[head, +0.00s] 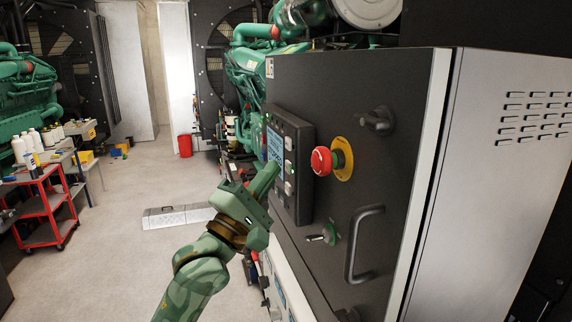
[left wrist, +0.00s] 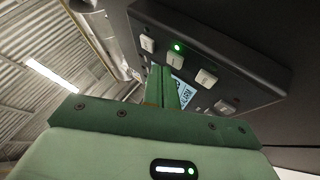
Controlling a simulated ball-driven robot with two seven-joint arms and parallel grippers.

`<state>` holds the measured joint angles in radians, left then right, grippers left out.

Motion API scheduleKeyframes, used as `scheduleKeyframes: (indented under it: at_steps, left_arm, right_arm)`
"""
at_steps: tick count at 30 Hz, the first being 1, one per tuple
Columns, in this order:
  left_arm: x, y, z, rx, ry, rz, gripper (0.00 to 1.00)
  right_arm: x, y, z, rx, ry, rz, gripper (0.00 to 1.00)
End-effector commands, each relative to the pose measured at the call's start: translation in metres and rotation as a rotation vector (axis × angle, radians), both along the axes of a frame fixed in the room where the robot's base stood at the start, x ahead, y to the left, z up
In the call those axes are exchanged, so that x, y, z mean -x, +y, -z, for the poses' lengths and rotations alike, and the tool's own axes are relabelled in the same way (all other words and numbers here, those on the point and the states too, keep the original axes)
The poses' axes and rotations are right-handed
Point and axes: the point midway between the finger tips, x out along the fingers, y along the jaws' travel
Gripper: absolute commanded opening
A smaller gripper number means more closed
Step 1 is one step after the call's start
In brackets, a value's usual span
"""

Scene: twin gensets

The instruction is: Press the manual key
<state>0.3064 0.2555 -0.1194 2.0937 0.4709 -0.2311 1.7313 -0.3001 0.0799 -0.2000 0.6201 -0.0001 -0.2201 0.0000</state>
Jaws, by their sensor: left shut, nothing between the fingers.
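The control panel (head: 303,170) is a dark box with a screen (head: 275,146) and a column of pale keys (head: 288,167), on the dark door of the genset cabinet. In the left wrist view several pale keys (left wrist: 206,78) stand in a row on the panel (left wrist: 240,65), with a lit green lamp (left wrist: 177,47) by one of them. I cannot read which is the manual key. My left gripper (head: 273,170) is shut and empty, its fingertips in front of the panel, close to the screen and keys. The fingers (left wrist: 160,75) partly hide the screen. I cannot tell whether they touch. My right gripper is out of view.
A red emergency stop (head: 322,161) on a yellow ring sits right of the panel. Below are a key switch (head: 322,237) and a door handle (head: 362,243). A red cart (head: 45,208) stands far left. The floor between is mostly clear.

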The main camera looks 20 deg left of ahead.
Motion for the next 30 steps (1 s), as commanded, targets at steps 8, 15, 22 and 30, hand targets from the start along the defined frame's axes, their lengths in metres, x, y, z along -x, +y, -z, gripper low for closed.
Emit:
scheduleKeyframes:
  at_steps: [8, 15, 22, 30]
  left_arm:
    - [0.004, 0.005, 0.0, 0.0, 0.0, 0.0, 0.0]
    - [0.009, 0.013, 0.0, -0.001, 0.002, -0.003, 0.0]
    - [0.026, 0.035, -0.001, -0.002, 0.002, -0.002, 0.0]
    - [0.04, 0.052, -0.001, -0.001, 0.0, -0.001, 0.0]
  right_arm:
    - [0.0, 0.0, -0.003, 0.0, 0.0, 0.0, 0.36]
    - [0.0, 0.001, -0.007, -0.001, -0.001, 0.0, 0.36]
    - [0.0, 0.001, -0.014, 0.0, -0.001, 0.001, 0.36]
    - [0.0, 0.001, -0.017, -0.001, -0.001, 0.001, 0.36]
